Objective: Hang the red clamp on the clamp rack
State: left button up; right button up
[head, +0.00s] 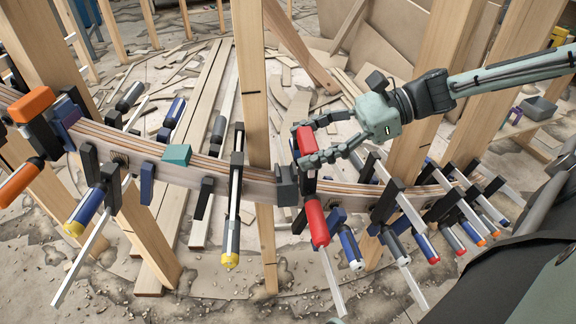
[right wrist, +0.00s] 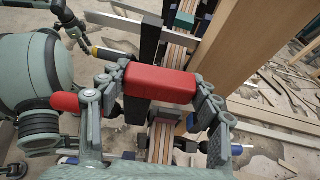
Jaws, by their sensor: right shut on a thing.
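The red clamp (head: 317,220) is at the curved wooden stringer (head: 240,180), right of the middle post, with its bar pointing down toward me. My right gripper (head: 308,146) is shut on the clamp's red upper end, with fingers on both sides. In the right wrist view the red block (right wrist: 160,84) lies between my right gripper's fingers (right wrist: 158,92), and the red handle shows at left. Whether its jaws still touch the stringer is hidden. A grey-green jointed part (right wrist: 68,18) at the top left there looks like my left gripper; its fingers are unclear. I cannot pick out a separate clamp rack.
Several other clamps sit along the stringer, including a yellow-ended one (head: 232,210) to the left, an orange one (head: 32,105) and a close row (head: 460,205) at right. Upright wooden posts (head: 252,90) stand close by. Planks and scraps litter the floor.

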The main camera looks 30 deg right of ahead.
jog(key=a, duration=0.1)
jog(key=w+a, duration=0.1)
jog(key=a, duration=0.1)
jog(key=shift+w+a+r, duration=0.1)
jog(key=shift+w, duration=0.2)
jog(key=shift+w+a+f, duration=0.1)
jog(key=shift+f, duration=0.8)
pick_arm(q)
notch_tip(320, 180, down, 2)
jog(key=shift+s+f+p, duration=0.15)
jog(key=shift+p, duration=0.25)
pick_arm(e)
notch_tip(320, 180, down, 5)
jog(key=shift+r, duration=0.1)
pick_arm(q)
jog(key=shift+d, duration=0.1)
pick_arm(e)
jog(key=o, duration=1.7)
jog(key=shift+f, duration=0.2)
pick_arm(q)
jog(key=shift+b, duration=0.3)
pick_arm(e)
jog(key=shift+f, duration=0.15)
